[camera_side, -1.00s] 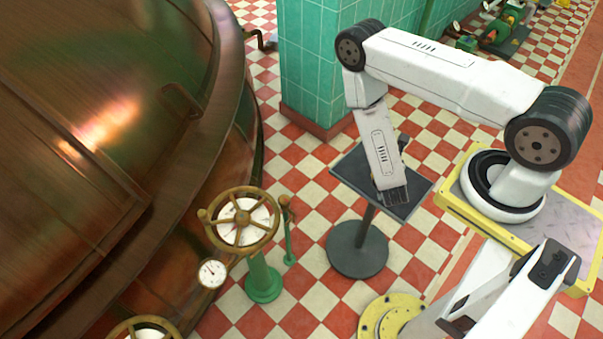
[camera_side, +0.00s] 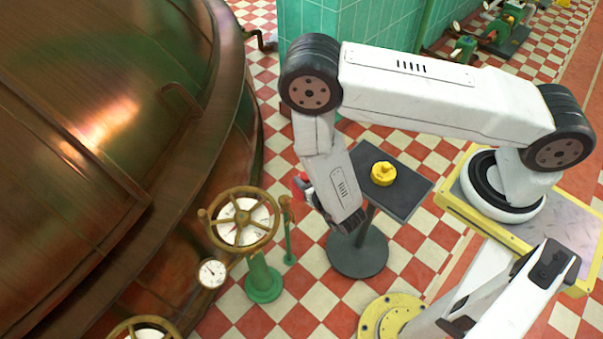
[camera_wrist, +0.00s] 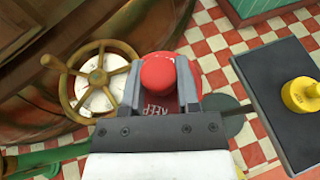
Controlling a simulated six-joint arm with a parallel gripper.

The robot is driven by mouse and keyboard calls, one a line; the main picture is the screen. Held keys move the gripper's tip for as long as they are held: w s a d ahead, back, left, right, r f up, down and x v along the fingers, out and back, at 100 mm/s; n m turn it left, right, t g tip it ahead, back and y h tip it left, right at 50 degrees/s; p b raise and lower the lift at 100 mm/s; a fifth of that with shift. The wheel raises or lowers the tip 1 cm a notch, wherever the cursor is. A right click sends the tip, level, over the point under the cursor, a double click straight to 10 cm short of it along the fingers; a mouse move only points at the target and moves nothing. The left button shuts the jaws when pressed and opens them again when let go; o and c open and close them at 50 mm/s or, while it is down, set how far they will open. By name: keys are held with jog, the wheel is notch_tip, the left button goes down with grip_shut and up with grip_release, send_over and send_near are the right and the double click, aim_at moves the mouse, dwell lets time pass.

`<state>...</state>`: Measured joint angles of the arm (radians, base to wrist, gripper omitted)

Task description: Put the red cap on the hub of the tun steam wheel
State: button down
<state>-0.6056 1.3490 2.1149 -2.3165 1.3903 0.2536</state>
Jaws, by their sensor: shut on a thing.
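The red cap (camera_wrist: 158,76) is a round knob over a wider red disc with "KEEP" lettering. In the wrist view my gripper (camera_wrist: 151,88) is shut on it, one finger on each side. In the side view a little of the red cap (camera_side: 303,182) shows left of my wrist, which hides most of my gripper. A brass-coloured spoked handwheel (camera_side: 240,219) with a white dial behind it stands by the copper tun, left of the held cap and apart from it. The wheel (camera_wrist: 99,82) also shows left of my gripper in the wrist view. Its hub looks bare.
A dark-topped stand (camera_side: 410,205) holds a yellow cap (camera_side: 383,174) to the right of my wrist. A small gauge (camera_side: 211,273) and a green post (camera_side: 263,279) are by the wheel. A second wheel (camera_side: 128,327) is at the bottom edge. The copper tun (camera_side: 90,200) fills the left.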

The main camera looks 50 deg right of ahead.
jog(key=s+a+r+n+y, duration=0.1)
jog(key=a+n+y, duration=0.1)
jog(key=a, duration=0.6)
jog(key=shift+a+r+n+y, duration=0.25)
jog(key=shift+r+n+y, duration=0.05)
jog(key=shift+y, duration=0.2)
jog(key=w+a+f, duration=0.1)
jog(key=w+f, duration=0.1)
jog(key=w, duration=0.1)
jog(key=w+a+f, duration=0.2)
jog(key=w+f, duration=0.1)
jog(key=w, duration=0.1)
jog(key=w+a+f, duration=0.1)
jog(key=w+f, duration=0.2)
jog(key=w, duration=0.1)
jog(key=shift+w+a, duration=0.15)
jog(key=shift+w, duration=0.05)
jog(key=shift+w+a+f, duration=0.15)
jog(key=shift+w+f, duration=0.3)
jog(key=shift+f, duration=0.05)
